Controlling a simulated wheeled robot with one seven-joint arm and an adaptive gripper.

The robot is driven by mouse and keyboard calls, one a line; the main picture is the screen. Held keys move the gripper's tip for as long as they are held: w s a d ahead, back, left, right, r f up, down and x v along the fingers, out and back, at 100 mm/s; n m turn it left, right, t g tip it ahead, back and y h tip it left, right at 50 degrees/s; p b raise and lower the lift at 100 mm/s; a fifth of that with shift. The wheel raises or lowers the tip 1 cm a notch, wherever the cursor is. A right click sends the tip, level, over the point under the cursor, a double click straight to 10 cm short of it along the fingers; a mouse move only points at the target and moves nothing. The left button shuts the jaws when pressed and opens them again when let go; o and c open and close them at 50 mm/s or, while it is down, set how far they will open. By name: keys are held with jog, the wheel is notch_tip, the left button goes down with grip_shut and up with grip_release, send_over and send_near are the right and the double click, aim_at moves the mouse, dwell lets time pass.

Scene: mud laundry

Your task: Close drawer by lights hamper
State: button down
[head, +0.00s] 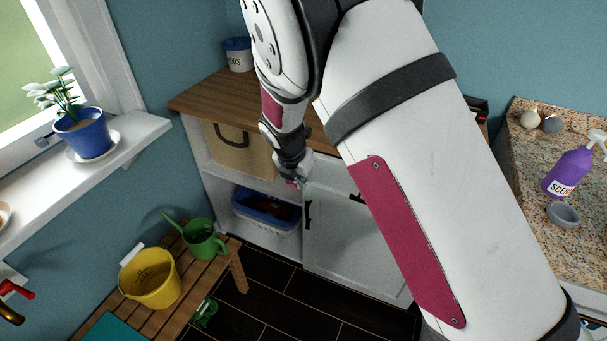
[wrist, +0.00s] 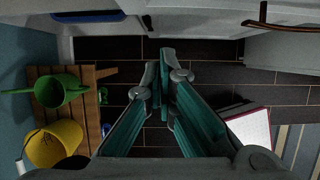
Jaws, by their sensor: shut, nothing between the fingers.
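My gripper (head: 298,181) is in front of the white cabinet, close to the left edge of its door. In the wrist view its teal fingers (wrist: 160,72) are shut together with nothing between them, above the dark floor. A tan hamper (head: 240,148) with a dark handle sits in the upper open shelf, left of my gripper. No lights label is readable. A white basket with a blue rim (head: 266,206) sits in the lower shelf. The white door front (head: 335,235) has a black handle (head: 307,213). My arm hides much of the cabinet's right side, and I cannot make out a drawer clearly.
A slatted wooden bench (head: 207,262) at lower left holds a green watering can (head: 205,240) and a yellow bucket (head: 150,279). A granite counter (head: 575,205) with a purple spray bottle (head: 567,172) stands at right. Dark floor tiles (head: 265,290) lie clear before the cabinet.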

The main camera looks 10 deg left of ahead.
aim_at(318, 169)
jog(key=shift+w+d+f, duration=0.35)
jog(key=shift+w+f, duration=0.7)
jog(key=shift+f, duration=0.05)
jog(key=shift+w+d+f, duration=0.3)
jog(key=shift+w+f, duration=0.75)
jog(key=shift+f, duration=0.1)
jog(key=shift+w+d+f, duration=0.35)
jog(key=shift+w+f, duration=0.7)
jog(key=shift+f, duration=0.05)
jog(key=w+b, duration=0.1)
jog(key=w, duration=0.1)
jog(key=w+d+b, duration=0.1)
jog(key=w+b, duration=0.1)
jog(key=shift+d+f+b, duration=0.15)
jog(key=shift+f+b, duration=0.05)
jog(key=shift+b, duration=0.1)
jog(key=shift+w+d+r+b, duration=0.1)
jog(key=shift+w+d+b, duration=0.05)
jog(key=shift+w+b, duration=0.25)
jog(key=shift+r, duration=0.15)
jog(key=shift+w, duration=0.1)
